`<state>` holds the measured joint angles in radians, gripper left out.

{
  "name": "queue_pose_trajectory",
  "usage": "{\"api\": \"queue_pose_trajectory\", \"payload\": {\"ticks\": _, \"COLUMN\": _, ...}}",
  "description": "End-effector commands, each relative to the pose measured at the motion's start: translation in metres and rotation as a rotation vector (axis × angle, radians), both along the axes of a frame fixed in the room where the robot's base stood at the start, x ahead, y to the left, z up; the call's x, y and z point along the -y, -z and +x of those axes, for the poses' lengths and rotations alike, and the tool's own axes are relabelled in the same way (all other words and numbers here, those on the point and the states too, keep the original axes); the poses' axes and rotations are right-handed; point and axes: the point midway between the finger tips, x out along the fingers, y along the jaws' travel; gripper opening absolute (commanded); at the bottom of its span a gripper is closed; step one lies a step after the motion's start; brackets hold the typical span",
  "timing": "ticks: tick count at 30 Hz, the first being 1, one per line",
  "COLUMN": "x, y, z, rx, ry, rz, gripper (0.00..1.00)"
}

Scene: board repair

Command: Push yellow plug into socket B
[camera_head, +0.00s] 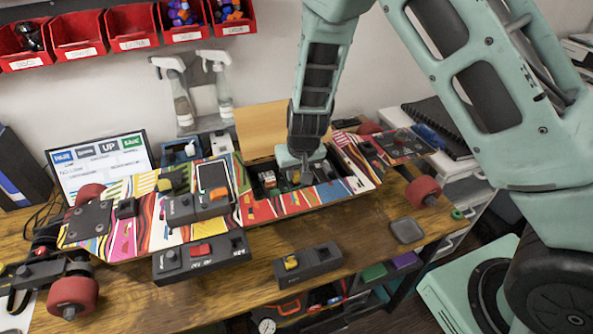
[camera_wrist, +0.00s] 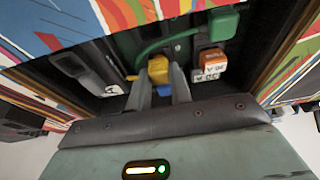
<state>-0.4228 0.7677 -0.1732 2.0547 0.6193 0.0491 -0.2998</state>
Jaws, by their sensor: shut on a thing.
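My gripper (camera_head: 305,180) points down into the open compartment of the long colourful skateboard (camera_head: 130,235). In the wrist view the two fingers of my gripper (camera_wrist: 168,85) are closed around a yellow plug (camera_wrist: 158,66). A yellow lead stub shows at the plug's left, and a small blue part (camera_wrist: 165,90) shows between the fingers. A thick green cable (camera_wrist: 165,42) runs just beyond the plug to a green connector (camera_wrist: 217,24). The plug is not clear in the head view. I cannot make out which socket is B or whether the plug touches it.
Orange and white fuse-like blocks (camera_wrist: 211,64) sit right of the fingers in the compartment. A grey part (camera_wrist: 78,68) lies to the left. The compartment walls are close around my gripper. Black switch boxes (camera_head: 307,265) stand on the wooden table (camera_head: 215,300) in front.

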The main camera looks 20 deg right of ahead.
Motion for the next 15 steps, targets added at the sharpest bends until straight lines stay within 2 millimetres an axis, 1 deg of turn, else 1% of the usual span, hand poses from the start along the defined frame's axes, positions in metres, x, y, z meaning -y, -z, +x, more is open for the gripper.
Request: {"api": "queue_pose_trajectory", "payload": {"ticks": 15, "x": 0.0000, "y": 0.0068, "z": -0.0001, "rx": 0.000, "ry": 0.000, "rz": 0.000, "gripper": 0.00}}
